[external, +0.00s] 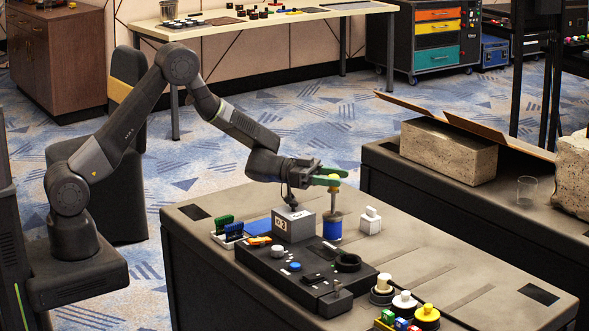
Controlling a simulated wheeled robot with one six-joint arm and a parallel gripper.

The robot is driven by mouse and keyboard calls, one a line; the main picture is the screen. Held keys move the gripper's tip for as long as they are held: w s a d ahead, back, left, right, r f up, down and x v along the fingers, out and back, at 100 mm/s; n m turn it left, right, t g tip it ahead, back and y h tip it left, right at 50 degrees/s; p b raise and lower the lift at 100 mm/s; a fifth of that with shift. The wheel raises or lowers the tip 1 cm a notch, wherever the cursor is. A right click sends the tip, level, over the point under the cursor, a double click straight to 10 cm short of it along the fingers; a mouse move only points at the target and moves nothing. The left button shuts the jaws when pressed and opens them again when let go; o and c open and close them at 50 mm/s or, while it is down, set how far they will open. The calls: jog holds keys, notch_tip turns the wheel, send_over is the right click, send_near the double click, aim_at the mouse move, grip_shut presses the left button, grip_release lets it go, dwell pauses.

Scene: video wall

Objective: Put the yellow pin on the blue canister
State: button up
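The yellow pin (333,199) stands upright directly above the blue canister (332,230), its lower end at the canister's grey top. I cannot tell whether the pin rests there or hangs just above it. My gripper (330,177) reaches in from the left with its green fingers level and closed around the pin's upper end. The canister stands upright on the dark table, just right of a grey box.
The grey box (294,224) stands close left of the canister, and a white block (370,221) to its right. A black control panel (305,272) with knobs lies in front. Several coloured knobs stand at the front right. The table's right side is mostly clear.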

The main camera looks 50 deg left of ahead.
jog(key=shift+r, duration=0.1)
jog(key=shift+a, duration=0.15)
jog(key=v, duration=1.1)
jog(key=shift+s+a+b, duration=0.25)
jog(key=shift+a+b, duration=0.05)
jog(key=shift+b, duration=0.15)
jog(key=p+x, duration=0.1)
jog(key=x, duration=1.1)
jog(key=shift+d, duration=0.15)
notch_tip(320, 180, up, 3)
jog(key=shift+r, duration=0.25)
